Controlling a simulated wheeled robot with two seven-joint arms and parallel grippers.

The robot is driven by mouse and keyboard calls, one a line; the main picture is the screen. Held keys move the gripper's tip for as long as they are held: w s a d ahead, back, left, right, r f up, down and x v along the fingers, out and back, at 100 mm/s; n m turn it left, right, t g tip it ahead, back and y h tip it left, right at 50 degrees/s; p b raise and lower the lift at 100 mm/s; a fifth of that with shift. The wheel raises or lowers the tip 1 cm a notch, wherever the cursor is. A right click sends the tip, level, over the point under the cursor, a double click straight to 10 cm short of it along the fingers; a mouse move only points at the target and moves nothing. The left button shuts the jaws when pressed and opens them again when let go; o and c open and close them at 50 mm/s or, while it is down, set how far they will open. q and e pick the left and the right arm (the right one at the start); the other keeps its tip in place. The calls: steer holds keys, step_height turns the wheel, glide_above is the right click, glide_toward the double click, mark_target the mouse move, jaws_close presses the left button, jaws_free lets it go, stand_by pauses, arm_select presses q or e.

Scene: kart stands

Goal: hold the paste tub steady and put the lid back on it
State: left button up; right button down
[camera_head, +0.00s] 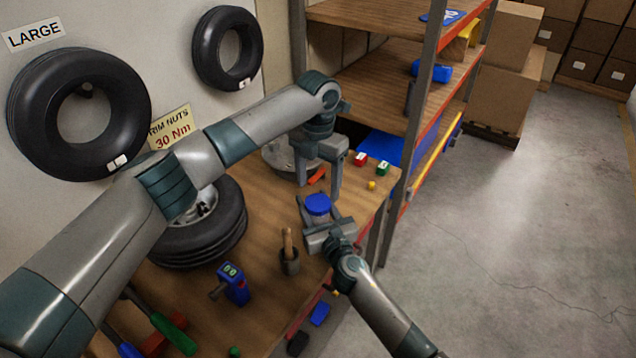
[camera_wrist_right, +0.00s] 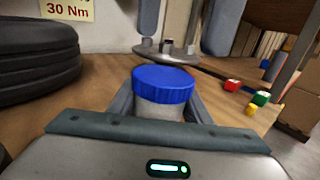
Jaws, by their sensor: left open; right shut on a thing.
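The paste tub (camera_wrist_right: 160,110) is a pale, upright tub on the bench, between the fingers of my right gripper (camera_head: 320,212). The right gripper is shut on it from the near side. The blue ridged lid (camera_head: 318,203) sits on top of the tub and looks level; it also shows in the right wrist view (camera_wrist_right: 163,80). I cannot tell how tightly it is seated. My left gripper (camera_head: 318,186) is open and empty, pointing down just behind and above the lid. Its two fingers also show at the top of the right wrist view, apart from the lid.
Red, green and yellow small blocks (camera_head: 371,185) lie right of the left gripper. A round metal plate (camera_head: 277,154) is behind it. Shelving (camera_head: 412,120) rises behind.

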arm_select(q)
steer(key=n, duration=0.6)
steer(key=shift+r+n, duration=0.2)
steer(key=shift+n, duration=0.1)
steer(key=n, duration=0.7)
steer(key=shift+r, duration=0.2)
steer(key=n, duration=0.6)
steer(key=shift+r, duration=0.2)
steer(key=n, duration=0.7)
steer(key=shift+r, duration=0.2)
steer(key=n, duration=0.6)
steer(key=shift+r, duration=0.2)
steer(key=n, duration=0.7)
steer(key=shift+r+n, duration=0.2)
steer(key=shift+n, duration=0.1)
steer(key=n, duration=0.7)
steer(key=shift+r, duration=0.2)
steer(key=n, duration=0.7)
steer(key=shift+r, duration=0.2)
